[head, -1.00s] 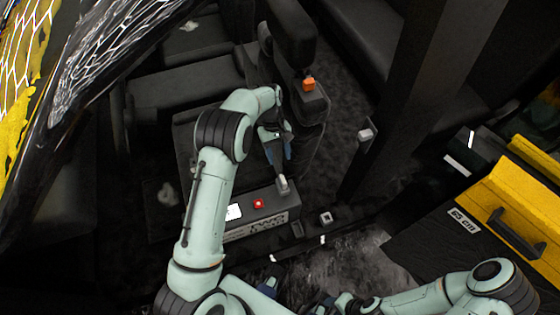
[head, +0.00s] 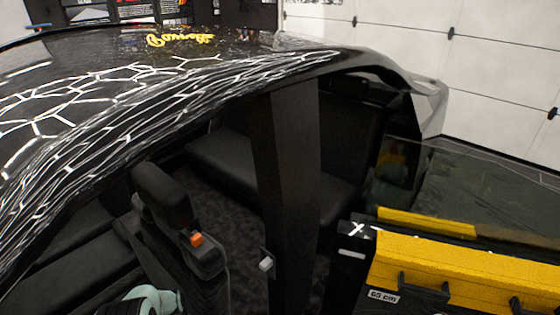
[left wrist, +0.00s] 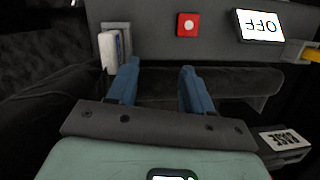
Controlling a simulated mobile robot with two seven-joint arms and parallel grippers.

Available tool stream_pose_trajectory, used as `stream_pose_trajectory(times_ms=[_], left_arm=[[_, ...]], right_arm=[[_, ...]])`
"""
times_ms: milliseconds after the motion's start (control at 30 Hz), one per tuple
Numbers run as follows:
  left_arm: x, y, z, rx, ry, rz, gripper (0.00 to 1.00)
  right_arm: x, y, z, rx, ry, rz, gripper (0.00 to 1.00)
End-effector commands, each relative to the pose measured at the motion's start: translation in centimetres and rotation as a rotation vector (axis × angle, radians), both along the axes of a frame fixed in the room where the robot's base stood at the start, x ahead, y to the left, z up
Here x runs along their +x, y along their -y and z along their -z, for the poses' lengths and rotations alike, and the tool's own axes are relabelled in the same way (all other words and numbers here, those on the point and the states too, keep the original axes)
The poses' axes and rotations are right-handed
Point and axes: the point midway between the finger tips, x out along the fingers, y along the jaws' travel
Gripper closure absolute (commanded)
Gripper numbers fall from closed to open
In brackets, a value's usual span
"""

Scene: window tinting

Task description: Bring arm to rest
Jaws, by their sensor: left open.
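My left gripper (left wrist: 158,76) shows in the left wrist view with its two blue fingers apart and nothing between them. A grey panel is just beyond the fingertips. It carries a white rocker switch (left wrist: 110,50) near the left finger, a red button (left wrist: 187,24) above the fingers, and a white display reading OFF (left wrist: 260,25) at upper right. In the head view only a pale green piece of my left arm shows at the bottom left; the gripper is hidden below the frame. My right gripper is in neither current view.
In the head view, a dark seat with an orange buckle (head: 197,239) is at lower left beside a dark pillar (head: 288,180). The car roof (head: 130,85) spans upper left. A rear bench (head: 225,165) lies behind.

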Motion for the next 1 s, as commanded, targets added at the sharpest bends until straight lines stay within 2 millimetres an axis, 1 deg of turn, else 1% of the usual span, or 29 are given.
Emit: stream_pose_trajectory(times_ms=[33, 100, 167, 200, 267, 300, 333, 367, 400, 500, 533, 600, 700, 900, 933, 1000], left_arm=[[-1.3, -0.3, 0.5, 0.023, 0.010, 0.041, 0.49], [-3.2, -0.4, 2.0, 0.051, 0.042, 0.112, 0.49], [-5.3, 0.1, 3.2, 0.053, 0.070, 0.173, 0.49], [-7.0, 1.0, 4.2, 0.036, 0.086, 0.207, 0.49], [-10.0, 3.1, 5.8, -0.010, 0.104, 0.247, 0.49], [-12.0, 4.8, 6.7, -0.049, 0.114, 0.263, 0.49], [-13.5, 6.1, 7.2, -0.079, 0.119, 0.273, 0.49], [-14.9, 7.4, 7.5, -0.108, 0.126, 0.281, 0.49], [-16.8, 9.2, 7.8, -0.145, 0.134, 0.292, 0.49], [-20.6, 12.9, 7.5, -0.221, 0.161, 0.316, 0.49], [-21.4, 13.7, 7.3, -0.238, 0.168, 0.322, 0.49], [-22.8, 15.1, 6.7, -0.265, 0.183, 0.334, 0.49], [-23.7, 16.1, 6.2, -0.284, 0.197, 0.344, 0.49], [-23.8, 16.3, 6.0, -0.288, 0.202, 0.349, 0.49], [-23.8, 16.3, 6.0, -0.287, 0.202, 0.348, 0.56], [-23.8, 16.3, 5.9, -0.287, 0.202, 0.348, 0.57]], right_arm=[[0.9, 0.0, -1.6, 0.000, 0.010, 0.000, 0.57], [1.6, 0.0, -2.9, 0.000, 0.019, 0.000, 0.57], [2.2, 0.0, -3.7, 0.000, 0.026, 0.000, 0.57], [2.4, 0.0, -3.9, 0.000, 0.027, 0.000, 0.57], [2.2, 0.0, -3.6, 0.000, 0.026, 0.000, 0.57], [1.9, 0.0, -3.2, 0.000, 0.021, 0.000, 0.57], [1.7, 0.0, -2.9, 0.000, 0.019, 0.000, 0.57], [1.4, 0.0, -2.5, 0.000, 0.017, 0.000, 0.57], [1.2, 0.0, -2.1, 0.000, 0.013, 0.000, 0.57], [0.8, 0.0, -1.5, 0.000, 0.009, 0.000, 0.57], [0.7, 0.0, -1.3, 0.001, 0.008, 0.000, 0.57], [0.6, 0.0, -1.2, 0.000, 0.007, 0.000, 0.57], [0.5, 0.0, -1.1, 0.000, 0.006, 0.000, 0.57], [0.6, 0.0, -1.1, 0.000, 0.007, 0.000, 0.57], [0.6, 0.0, -1.1, 0.000, 0.007, 0.000, 0.57], [0.6, 0.0, -1.2, 0.000, 0.007, 0.000, 0.57]])
